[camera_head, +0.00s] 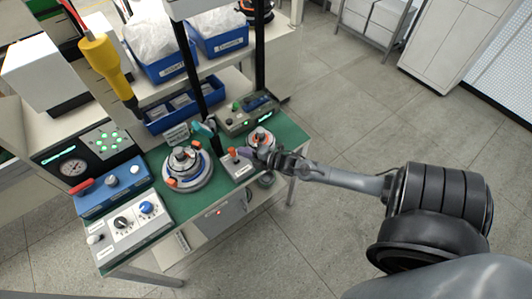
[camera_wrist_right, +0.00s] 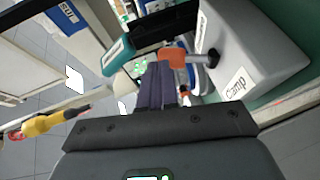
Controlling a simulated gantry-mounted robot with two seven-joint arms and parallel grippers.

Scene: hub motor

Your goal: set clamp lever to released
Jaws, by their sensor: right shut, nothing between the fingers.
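The clamp box (camera_head: 239,169) is a light grey block near the right side of the green bench top. It shows large in the right wrist view (camera_wrist_right: 262,50) with a "Clamp" label. Its orange clamp lever (camera_wrist_right: 176,57) sits on a dark pivot; it also shows small in the head view (camera_head: 233,153). My right gripper (camera_head: 248,153) reaches in from the right at the box. In the right wrist view its fingers (camera_wrist_right: 157,82) are shut with nothing between them, their tips close to the lever. I cannot tell whether they touch it. My left gripper is not in view.
A round hub motor assembly (camera_head: 184,168) stands left of the clamp box. A smaller orange-and-white round part (camera_head: 261,138) is just behind the gripper. A teal-handled tool (camera_head: 205,128) stands near the box. A yellow tool (camera_head: 105,70) hangs at upper left. Control boxes (camera_head: 125,225) fill the left.

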